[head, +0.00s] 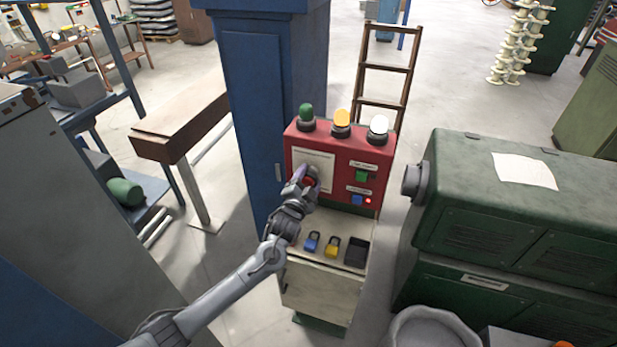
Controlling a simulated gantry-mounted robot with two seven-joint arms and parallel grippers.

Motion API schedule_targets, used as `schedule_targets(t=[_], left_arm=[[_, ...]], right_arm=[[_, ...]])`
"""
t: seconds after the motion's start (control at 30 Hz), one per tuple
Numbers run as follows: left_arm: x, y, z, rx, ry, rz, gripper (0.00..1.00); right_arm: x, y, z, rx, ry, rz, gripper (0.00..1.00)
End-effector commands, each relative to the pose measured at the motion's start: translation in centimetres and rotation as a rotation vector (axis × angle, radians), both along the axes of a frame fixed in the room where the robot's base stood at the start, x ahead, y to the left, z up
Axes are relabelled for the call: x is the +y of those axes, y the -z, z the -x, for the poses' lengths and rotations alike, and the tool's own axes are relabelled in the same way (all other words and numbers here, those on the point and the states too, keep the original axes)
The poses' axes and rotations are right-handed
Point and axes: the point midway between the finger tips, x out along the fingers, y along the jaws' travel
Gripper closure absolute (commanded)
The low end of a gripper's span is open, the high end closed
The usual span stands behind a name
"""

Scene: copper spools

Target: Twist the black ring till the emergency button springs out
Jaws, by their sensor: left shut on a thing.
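The red control box (334,200) stands on a pale cabinet in the middle of the head view. My left gripper (306,177) reaches its front panel from the lower left and is shut at the emergency button. A bit of the red button (309,183) shows between the fingers. The black ring is mostly hidden by the gripper, so its turn and whether the button is out cannot be seen. My right gripper is not in view.
The box carries green (306,113), amber (342,118) and white (378,125) lamps, a green button (362,176), a blue button (357,200) and a lit red light (368,201). Padlocks (331,246) lie on the ledge below. A green machine (500,205) stands right; a blue column (255,110) behind left.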

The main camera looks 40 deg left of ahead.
Motion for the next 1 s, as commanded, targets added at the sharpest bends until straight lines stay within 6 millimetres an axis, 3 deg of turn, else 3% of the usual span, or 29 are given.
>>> schedule_targets(t=[0.57,0.6,0.73,1.0], left_arm=[[-0.05,-0.09,-0.03,0.012,0.002,-0.04,0.68],[-0.05,-0.09,-0.03,0.012,0.002,-0.04,0.34],[-0.05,-0.07,-0.02,0.012,0.001,-0.039,0.14],[-0.03,-0.02,0.0,0.014,0.001,-0.039,0.13]], right_arm=[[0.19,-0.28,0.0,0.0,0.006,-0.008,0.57],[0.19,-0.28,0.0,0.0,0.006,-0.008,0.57],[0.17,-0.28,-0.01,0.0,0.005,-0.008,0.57],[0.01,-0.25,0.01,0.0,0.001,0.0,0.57]])
